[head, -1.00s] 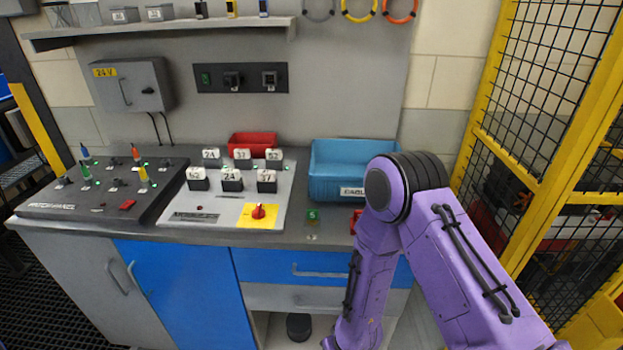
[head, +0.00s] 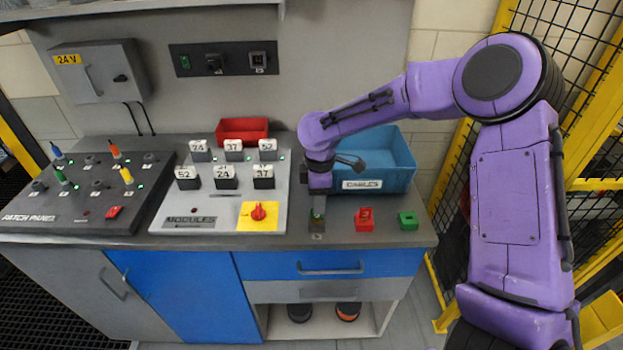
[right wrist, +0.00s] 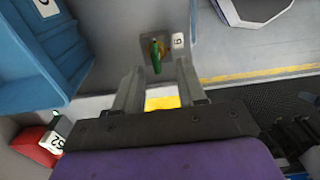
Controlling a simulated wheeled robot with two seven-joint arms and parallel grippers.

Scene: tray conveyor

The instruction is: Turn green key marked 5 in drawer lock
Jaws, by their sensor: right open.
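A green key (right wrist: 156,58) stands in a brass lock on a grey plate (right wrist: 148,43) in the right wrist view. A small white number tag (right wrist: 178,41) lies beside it. In the head view the key (head: 317,214) is partly hidden on the counter's front strip, below my right gripper (head: 318,204). My right gripper is open and empty. In the right wrist view its two fingers (right wrist: 158,76) point at the key, which shows between and just past their tips. I cannot tell whether they touch it. My left gripper is in neither view.
A red block (head: 364,219) and a green block (head: 408,221) stand on the counter to the right. The blue cables bin (head: 376,185) is behind the gripper. The modules panel (head: 190,224) with a red knob (head: 258,212) is to the left. The drawer (head: 285,265) is below.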

